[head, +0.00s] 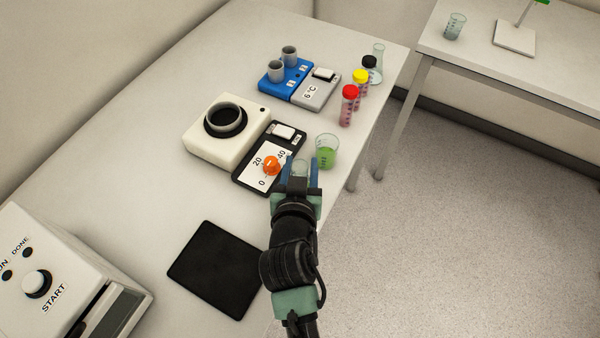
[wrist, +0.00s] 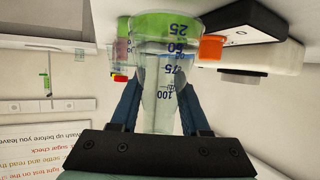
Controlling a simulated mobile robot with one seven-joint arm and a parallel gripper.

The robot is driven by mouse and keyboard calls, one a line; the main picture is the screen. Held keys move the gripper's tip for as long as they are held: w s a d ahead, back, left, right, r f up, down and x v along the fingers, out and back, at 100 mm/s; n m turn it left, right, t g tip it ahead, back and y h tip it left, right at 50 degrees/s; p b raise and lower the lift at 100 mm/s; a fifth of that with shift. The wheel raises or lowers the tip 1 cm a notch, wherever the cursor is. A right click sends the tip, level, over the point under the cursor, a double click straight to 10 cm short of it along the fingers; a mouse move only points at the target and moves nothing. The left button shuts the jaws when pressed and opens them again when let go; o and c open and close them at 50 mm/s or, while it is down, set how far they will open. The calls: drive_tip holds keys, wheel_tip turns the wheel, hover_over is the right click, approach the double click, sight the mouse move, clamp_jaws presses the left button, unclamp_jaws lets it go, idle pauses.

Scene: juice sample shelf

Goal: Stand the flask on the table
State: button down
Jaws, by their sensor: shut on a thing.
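My gripper (head: 301,174) is shut on the clear glass flask (head: 299,168), near the table's right edge. In the wrist view the flask (wrist: 163,92) stands between my blue fingers, with marks from 25 to 100. That view has the table at the top; the flask looks roughly upright, wide base towards the table. Whether the base touches the table (head: 172,130) is unclear. My fingers hide most of the flask in the head view.
A beaker of green liquid (head: 327,151) stands just right of my gripper. A black scale panel with an orange knob (head: 271,166) is close on the left. Capped vials (head: 349,105) stand farther back. A black mat (head: 216,268) lies nearer, with bare table around it.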

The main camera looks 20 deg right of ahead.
drive_tip(key=shift+f, duration=1.55)
drive_tip(key=shift+f+b, duration=0.2)
drive_tip(key=shift+b, duration=0.15)
drive_tip(key=shift+c, duration=1.9)
unclamp_jaws()
drive_tip(key=shift+r, duration=0.1)
